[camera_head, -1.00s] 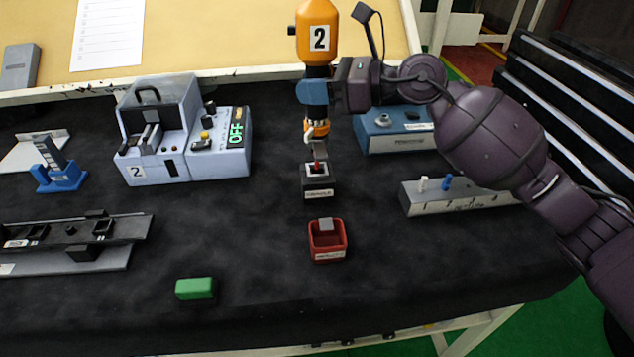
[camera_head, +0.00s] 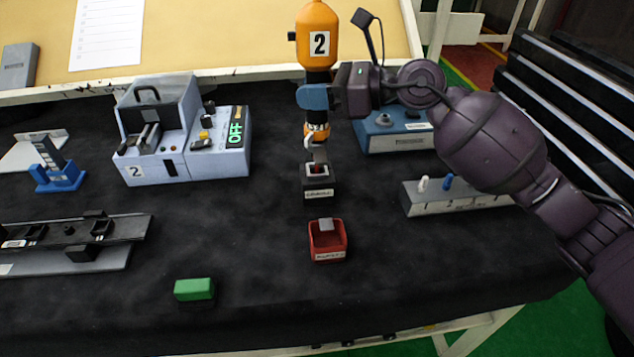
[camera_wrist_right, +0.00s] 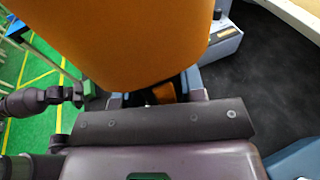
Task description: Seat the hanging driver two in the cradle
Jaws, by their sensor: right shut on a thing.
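The orange driver (camera_head: 317,30) with a white "2" label hangs upright in the head view. My right gripper (camera_head: 314,97) is shut on its dark grip below the orange body. The driver's lower end, with an orange band, points down at a small black cradle (camera_head: 319,187) with a white label. The tip is at or just over the cradle's opening; I cannot tell whether it is inside. In the right wrist view the orange body (camera_wrist_right: 130,40) fills the upper middle and hides the tip. My left gripper is not in view.
A red bin (camera_head: 328,248) stands in front of the cradle, with a green block (camera_head: 194,289) to its left. A grey machine (camera_head: 160,140) reading "OFF" is left. A blue box (camera_head: 395,135) and a grey rack (camera_head: 455,194) are right. Black mat around the cradle is clear.

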